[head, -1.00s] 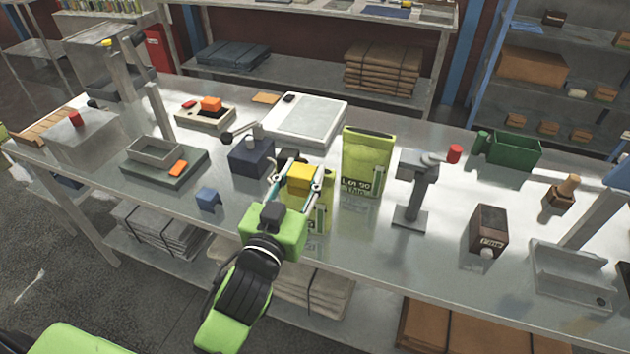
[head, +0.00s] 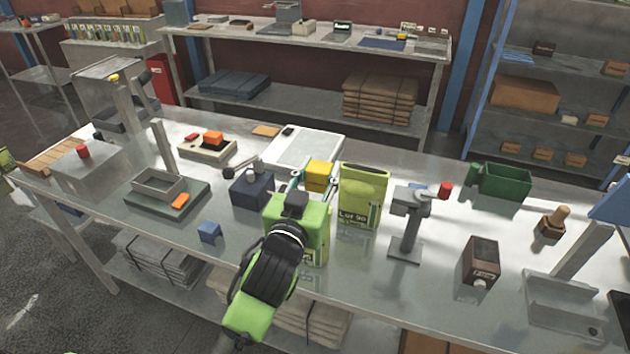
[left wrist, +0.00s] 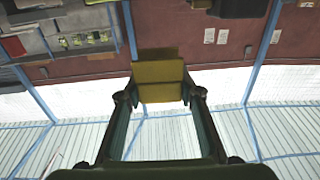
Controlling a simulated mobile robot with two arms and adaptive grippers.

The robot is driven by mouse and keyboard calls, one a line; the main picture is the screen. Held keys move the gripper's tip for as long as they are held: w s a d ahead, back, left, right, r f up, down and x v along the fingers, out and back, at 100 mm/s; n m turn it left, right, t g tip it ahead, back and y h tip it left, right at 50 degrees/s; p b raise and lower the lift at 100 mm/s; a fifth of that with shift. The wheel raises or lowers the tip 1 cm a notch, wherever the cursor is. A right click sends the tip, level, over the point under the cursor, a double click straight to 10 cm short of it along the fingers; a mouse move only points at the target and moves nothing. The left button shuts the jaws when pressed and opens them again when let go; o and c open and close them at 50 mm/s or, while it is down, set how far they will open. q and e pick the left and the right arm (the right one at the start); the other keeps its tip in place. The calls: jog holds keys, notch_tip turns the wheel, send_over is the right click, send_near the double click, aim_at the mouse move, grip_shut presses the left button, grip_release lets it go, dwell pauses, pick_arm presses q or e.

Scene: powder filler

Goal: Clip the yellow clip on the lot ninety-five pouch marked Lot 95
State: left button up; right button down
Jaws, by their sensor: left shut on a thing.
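The yellow clip (head: 320,176) is held between the fingertips of my left gripper (head: 311,181), which is shut on it. It also shows in the left wrist view (left wrist: 160,80) between both fingers. A lime-green pouch (head: 364,190) stands upright on the bench just right of the clip. Its label starts "Lot 9"; the last digit is unclear. A second green pouch (head: 322,247) stands to its left, mostly hidden behind my left gripper, and its label cannot be read. The clip appears raised near the pouch tops; I cannot tell whether it touches either. My right gripper is not in view.
A dark blue block device (head: 250,190) stands left of my gripper, with a small blue block (head: 209,233) in front. A grey post stand (head: 407,225) with a red knob is right of the labelled pouch. A white scale (head: 305,146) lies behind.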

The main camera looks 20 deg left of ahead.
aim_at(316, 190)
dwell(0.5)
pick_arm(q)
jog(key=shift+f+b, duration=1.05)
jog(key=shift+f, duration=0.55)
jog(key=shift+f+b, duration=1)
jog(key=shift+f, duration=0.75)
jog(key=shift+f+b, duration=0.9)
jog(key=shift+f, duration=0.05)
jog(key=o, duration=1)
